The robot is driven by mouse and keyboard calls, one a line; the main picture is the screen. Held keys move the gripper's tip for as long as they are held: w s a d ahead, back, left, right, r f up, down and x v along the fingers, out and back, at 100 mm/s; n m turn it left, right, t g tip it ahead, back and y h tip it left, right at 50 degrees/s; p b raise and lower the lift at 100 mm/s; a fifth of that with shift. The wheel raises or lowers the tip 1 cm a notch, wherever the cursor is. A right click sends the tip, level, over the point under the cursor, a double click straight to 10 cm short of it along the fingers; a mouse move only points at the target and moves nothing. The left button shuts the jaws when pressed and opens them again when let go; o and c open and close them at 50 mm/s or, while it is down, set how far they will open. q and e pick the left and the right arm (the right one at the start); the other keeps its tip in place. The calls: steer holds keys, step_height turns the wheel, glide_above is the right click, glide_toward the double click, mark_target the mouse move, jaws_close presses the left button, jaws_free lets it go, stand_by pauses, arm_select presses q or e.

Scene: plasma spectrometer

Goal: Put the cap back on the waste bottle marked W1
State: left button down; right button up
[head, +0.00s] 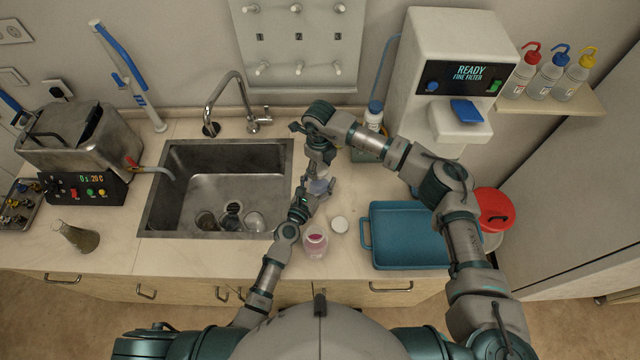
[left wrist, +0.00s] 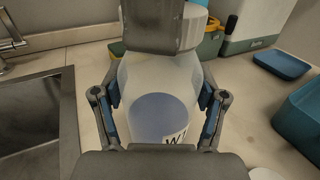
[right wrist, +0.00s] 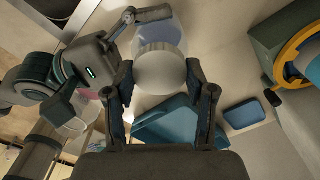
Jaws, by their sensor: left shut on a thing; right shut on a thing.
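The waste bottle marked W1 (left wrist: 150,75) is a translucent, pale bottle standing upright on the counter, with part of its label visible. My left gripper (left wrist: 158,98) is shut around its body, a finger on each side. A white ribbed cap (right wrist: 160,72) is between the fingers of my right gripper (right wrist: 160,85), which is shut on it. In the left wrist view the cap (left wrist: 196,24) is at the bottle's top, partly hidden by a dark finger. I cannot tell whether it is seated on the neck. In the head view the arms hide most of the bottle (head: 320,187).
A bottle with pink contents (head: 315,243) and a loose white cap (head: 339,224) are in front. The sink (head: 165,215) is at left, a blue tray (head: 405,262) at right. A blue-capped bottle (head: 374,112) and the filter unit (head: 430,45) stand behind.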

arm_select(q)
steer(key=shift+s+d, duration=0.1)
steer(key=shift+d, duration=0.05)
arm_select(e)
steer(key=m, duration=0.5)
steer(key=shift+w, duration=0.1)
steer(key=m, duration=0.4)
steer(key=o, duration=1.3)
steer(key=shift+r, duration=2.25)
steer(key=shift+c, duration=0.3)
